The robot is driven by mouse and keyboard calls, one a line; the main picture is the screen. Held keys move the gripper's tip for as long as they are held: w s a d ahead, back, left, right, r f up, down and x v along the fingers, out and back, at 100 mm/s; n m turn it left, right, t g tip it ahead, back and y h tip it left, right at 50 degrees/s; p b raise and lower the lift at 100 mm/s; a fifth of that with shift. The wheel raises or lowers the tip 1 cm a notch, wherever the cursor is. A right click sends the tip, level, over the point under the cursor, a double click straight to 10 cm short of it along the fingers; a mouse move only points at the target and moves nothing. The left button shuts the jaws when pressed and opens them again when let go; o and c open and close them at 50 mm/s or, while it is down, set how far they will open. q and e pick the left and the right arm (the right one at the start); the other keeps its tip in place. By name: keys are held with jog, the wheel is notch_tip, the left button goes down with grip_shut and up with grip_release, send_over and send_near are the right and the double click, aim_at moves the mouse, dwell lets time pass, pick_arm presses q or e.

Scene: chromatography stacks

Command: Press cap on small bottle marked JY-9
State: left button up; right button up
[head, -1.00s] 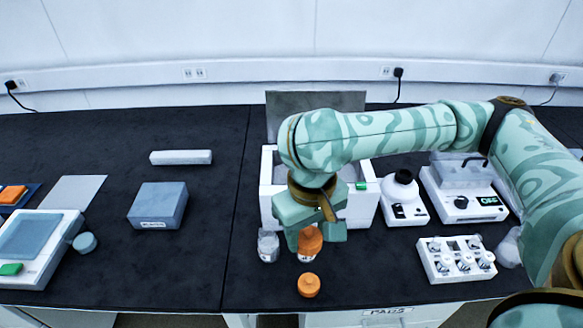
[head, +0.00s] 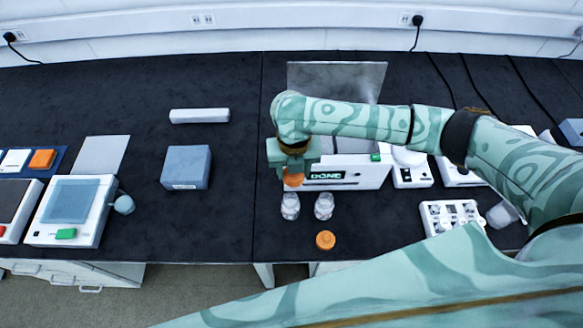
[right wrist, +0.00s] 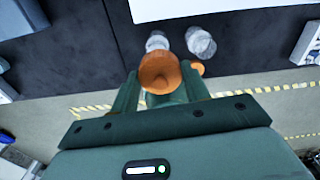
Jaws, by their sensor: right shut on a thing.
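My right gripper (head: 293,178) points down and is shut on an orange cap (head: 294,181). The cap also shows between the fingers in the right wrist view (right wrist: 158,72). Two small clear bottles without caps stand side by side: a left bottle (head: 290,207) and a right bottle (head: 324,207). The held cap is above the left bottle in the head view, apparently with a small gap. Both bottles show beyond the cap in the right wrist view, left (right wrist: 157,41) and right (right wrist: 200,42). Their markings are too small to read. My left gripper is not in view.
A second orange cap (head: 325,241) lies near the bench's front edge. Behind the bottles stands a white device (head: 345,177) showing DONE, its lid raised. A white rack (head: 452,217) is at right, a blue-grey box (head: 186,168) at left. The bench between box and bottles is clear.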

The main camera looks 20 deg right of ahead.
jog(key=n, duration=0.1)
jog(key=n+p, duration=0.1)
jog(key=n, duration=0.1)
jog(key=s+n, duration=0.1)
jog(key=shift+a+f, duration=0.35)
jog(key=shift+a, duration=0.05)
jog(key=shift+s+a+f+n+p, duration=0.15)
jog(key=shift+f+n+p, duration=0.25)
jog(key=shift+n, duration=0.7)
jog(key=shift+f+b, duration=0.35)
jog(key=shift+b, duration=0.05)
notch_tip(320, 180, down, 4)
jog(key=b, duration=0.4)
jog(key=shift+r, duration=0.1)
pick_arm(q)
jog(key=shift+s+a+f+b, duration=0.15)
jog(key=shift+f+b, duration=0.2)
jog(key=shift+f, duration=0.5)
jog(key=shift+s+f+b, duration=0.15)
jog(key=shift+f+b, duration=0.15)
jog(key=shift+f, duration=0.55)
pick_arm(e)
jog(key=shift+f, duration=1)
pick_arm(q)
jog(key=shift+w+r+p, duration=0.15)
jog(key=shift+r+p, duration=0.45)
pick_arm(e)
jog(key=shift+r, duration=0.1)
